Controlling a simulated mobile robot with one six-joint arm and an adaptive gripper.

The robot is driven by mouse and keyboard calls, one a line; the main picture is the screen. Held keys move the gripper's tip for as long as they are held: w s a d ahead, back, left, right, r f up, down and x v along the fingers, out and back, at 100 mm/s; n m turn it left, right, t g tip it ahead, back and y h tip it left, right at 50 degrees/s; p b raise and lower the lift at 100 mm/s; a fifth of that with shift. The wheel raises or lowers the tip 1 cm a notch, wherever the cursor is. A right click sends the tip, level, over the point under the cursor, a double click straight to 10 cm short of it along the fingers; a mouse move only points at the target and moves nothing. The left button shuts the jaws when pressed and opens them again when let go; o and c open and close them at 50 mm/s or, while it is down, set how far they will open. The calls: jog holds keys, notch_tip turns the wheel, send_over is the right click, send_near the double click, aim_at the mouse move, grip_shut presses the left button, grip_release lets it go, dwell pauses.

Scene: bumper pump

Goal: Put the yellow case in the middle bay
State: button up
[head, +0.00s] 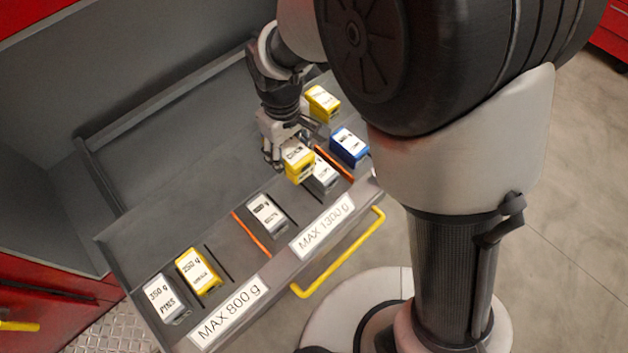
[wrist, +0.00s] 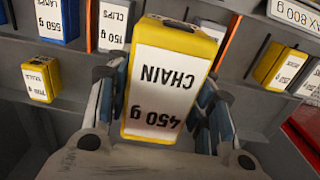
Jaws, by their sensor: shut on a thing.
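My gripper (head: 283,150) is shut on a yellow case (wrist: 165,85) with a white label reading CHAIN 450 g. The case shows in the head view (head: 298,162), where it partly covers the grey clips case (head: 324,177). It appears held above the tray, but its exact height is hard to tell. The middle bay, marked MAX 1300 g (head: 322,226), lies between two orange dividers (head: 250,233). It holds the grey clips case, labelled 150 g in the wrist view (wrist: 115,24), and another grey case (head: 267,214).
A blue 550 g case (head: 349,147) and a small yellow case (head: 322,103) stand beyond the far divider. A yellow 250 g case (head: 198,270) and a grey 350 g pins case (head: 166,299) stand in the MAX 800 g bay. A yellow handle (head: 340,256) runs along the front.

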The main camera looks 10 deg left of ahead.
notch_tip(320, 180, down, 20)
jog(key=b, duration=0.6)
jog(key=shift+a, duration=0.15)
jog(key=shift+f, duration=0.2)
jog(key=o, duration=1.4)
notch_tip(320, 180, up, 12)
jog(key=p, duration=0.3)
jog(key=shift+r+p, duration=0.25)
jog(key=shift+p, duration=0.1)
